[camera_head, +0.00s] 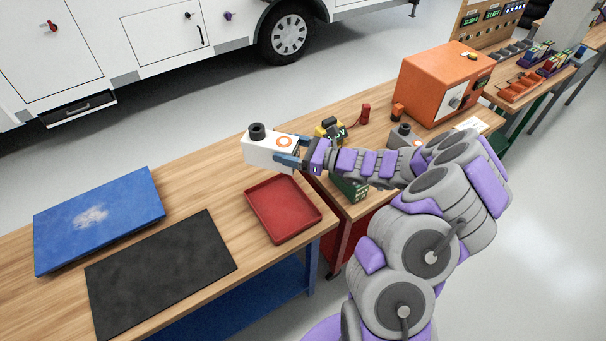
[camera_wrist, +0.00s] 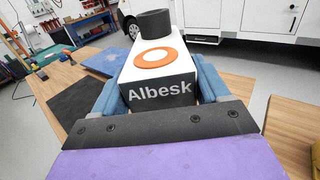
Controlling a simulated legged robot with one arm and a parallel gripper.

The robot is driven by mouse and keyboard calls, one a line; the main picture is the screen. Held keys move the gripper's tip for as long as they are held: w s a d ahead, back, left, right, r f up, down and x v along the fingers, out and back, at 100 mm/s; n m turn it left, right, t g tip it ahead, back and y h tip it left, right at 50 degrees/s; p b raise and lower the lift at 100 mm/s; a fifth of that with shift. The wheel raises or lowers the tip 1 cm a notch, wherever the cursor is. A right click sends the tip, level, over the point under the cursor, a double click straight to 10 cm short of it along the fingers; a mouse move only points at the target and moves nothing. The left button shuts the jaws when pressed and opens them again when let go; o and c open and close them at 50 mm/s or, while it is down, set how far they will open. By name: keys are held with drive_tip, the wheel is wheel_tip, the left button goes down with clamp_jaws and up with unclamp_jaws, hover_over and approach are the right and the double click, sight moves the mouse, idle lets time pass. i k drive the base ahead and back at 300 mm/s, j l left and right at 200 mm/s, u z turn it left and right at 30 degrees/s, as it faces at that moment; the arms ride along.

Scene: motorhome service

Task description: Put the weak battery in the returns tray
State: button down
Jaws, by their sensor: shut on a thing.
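My gripper (camera_head: 291,160) is shut on a white battery (camera_head: 262,152) with a dark round cap on top and an orange ring mark. In the wrist view the battery (camera_wrist: 150,72) sits between the two blue fingers, and its dark end reads "Albesk". The battery is held above the bench, a little behind the red tray (camera_head: 283,234) in the head view. The red tray is empty and lies on the wooden bench near its front right end. No label shows on the tray.
A black mat (camera_head: 160,270) and a blue panel (camera_head: 98,218) lie on the bench to the left. An orange box-shaped machine (camera_head: 436,82), a yellow-black device (camera_head: 330,130) and a grey block (camera_head: 402,137) stand on the right bench. A white motorhome (camera_head: 140,40) is behind.

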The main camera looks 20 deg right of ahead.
sight(282, 207)
drive_tip(key=j, duration=2.55)
